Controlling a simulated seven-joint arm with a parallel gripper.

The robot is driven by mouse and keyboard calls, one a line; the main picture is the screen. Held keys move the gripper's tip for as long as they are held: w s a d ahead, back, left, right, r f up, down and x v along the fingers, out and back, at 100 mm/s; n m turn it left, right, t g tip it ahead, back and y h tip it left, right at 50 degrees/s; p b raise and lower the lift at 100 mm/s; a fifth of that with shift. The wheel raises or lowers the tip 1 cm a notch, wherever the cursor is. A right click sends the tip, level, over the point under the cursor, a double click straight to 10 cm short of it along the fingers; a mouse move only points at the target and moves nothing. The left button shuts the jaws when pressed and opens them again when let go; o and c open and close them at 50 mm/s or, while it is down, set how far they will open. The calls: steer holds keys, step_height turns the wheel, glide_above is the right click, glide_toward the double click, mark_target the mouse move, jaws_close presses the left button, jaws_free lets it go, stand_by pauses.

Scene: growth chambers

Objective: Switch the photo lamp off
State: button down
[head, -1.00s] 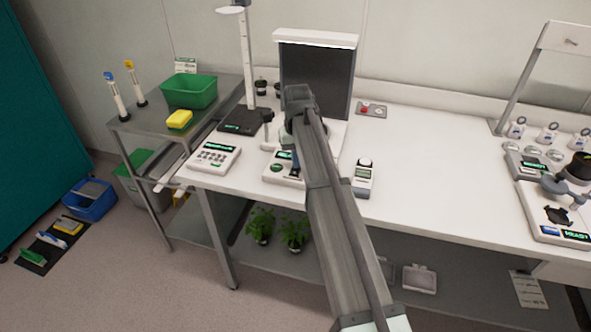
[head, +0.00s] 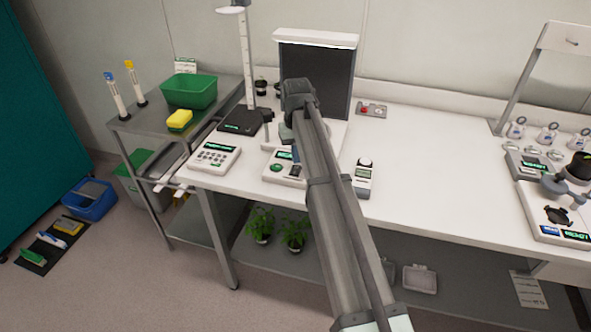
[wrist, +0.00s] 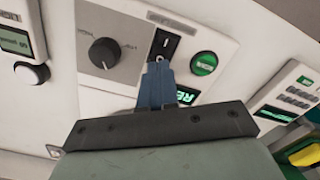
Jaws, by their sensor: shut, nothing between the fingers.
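The photo stand has a dark backdrop (head: 318,78) with a white lamp bar (head: 316,38) across its top. Its white control box (head: 270,179) is at the bench's front edge. In the wrist view the control panel (wrist: 215,50) carries a black rocker switch (wrist: 166,44) marked I and O, a dark round dial (wrist: 104,53), a green button (wrist: 204,63) and a green-lit display (wrist: 186,96). My gripper (wrist: 158,68) is shut and empty, its blue fingertips at the O end of the rocker. I cannot tell whether they touch it. My arm hides part of the stand in the head view.
A keypad device (head: 214,156) stands left of the control box, and a small handheld meter (head: 363,178) stands to its right. A grey box with a red button (head: 371,109) sits farther back. The bench middle (head: 435,165) is clear.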

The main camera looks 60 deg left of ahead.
mark_target(297, 167)
steer(key=shift+r, duration=2.4)
